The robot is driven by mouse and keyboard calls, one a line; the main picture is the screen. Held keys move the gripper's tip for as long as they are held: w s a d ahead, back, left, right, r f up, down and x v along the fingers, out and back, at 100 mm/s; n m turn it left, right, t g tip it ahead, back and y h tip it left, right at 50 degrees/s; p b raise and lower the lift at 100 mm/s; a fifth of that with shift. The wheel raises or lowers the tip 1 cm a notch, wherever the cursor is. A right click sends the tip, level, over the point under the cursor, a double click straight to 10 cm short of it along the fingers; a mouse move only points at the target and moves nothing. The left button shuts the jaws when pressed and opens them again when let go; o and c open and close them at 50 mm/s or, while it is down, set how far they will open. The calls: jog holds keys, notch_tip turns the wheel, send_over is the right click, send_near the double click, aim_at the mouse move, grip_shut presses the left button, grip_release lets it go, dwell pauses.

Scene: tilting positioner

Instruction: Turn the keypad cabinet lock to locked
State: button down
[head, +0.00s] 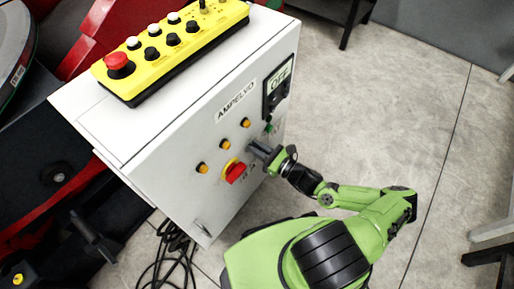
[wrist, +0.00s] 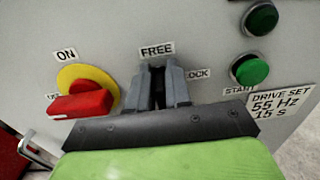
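The keypad cabinet lock sits on the front of the light grey cabinet (head: 197,122), below the FREE label (wrist: 157,50) and left of a partly covered LOCK label (wrist: 197,74). My gripper (wrist: 160,78) is right at the lock, its two dark grey fingers close together with a narrow gap. A dark piece, seemingly the lock's knob (wrist: 158,82), shows between them. The fingers hide most of the lock, so its exact angle cannot be told. In the head view my gripper (head: 258,150) meets the panel right of the red switch.
A red rotary switch on a yellow plate (wrist: 82,100) is close left of my fingers. A green start button (wrist: 250,69) is close on the right. A yellow control box (head: 172,45) lies on the cabinet top. Cables (head: 172,255) lie on the floor below.

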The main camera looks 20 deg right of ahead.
jog(key=shift+m, duration=0.3)
jog(key=m+p, duration=0.1)
jog(key=m, duration=0.1)
jog(key=m+p, duration=0.1)
jog(key=shift+w+d+m, duration=0.2)
jog(key=shift+d+m, duration=0.1)
jog(key=shift+m, duration=0.1)
jog(key=shift+w+d+f+m, duration=0.15)
jog(key=shift+f+m, duration=0.2)
jog(key=shift+m, duration=1.9)
jog(key=shift+w+d+f+m, duration=0.15)
jog(key=shift+f+m, duration=0.15)
jog(key=shift+m, duration=1.9)
jog(key=shift+w+d+f+m, duration=0.15)
jog(key=shift+f+m, duration=0.2)
jog(key=shift+m, duration=1.9)
jog(key=shift+s, duration=0.1)
jog(key=c, duration=1.1)
grip_release()
jog(key=shift+c, duration=0.2)
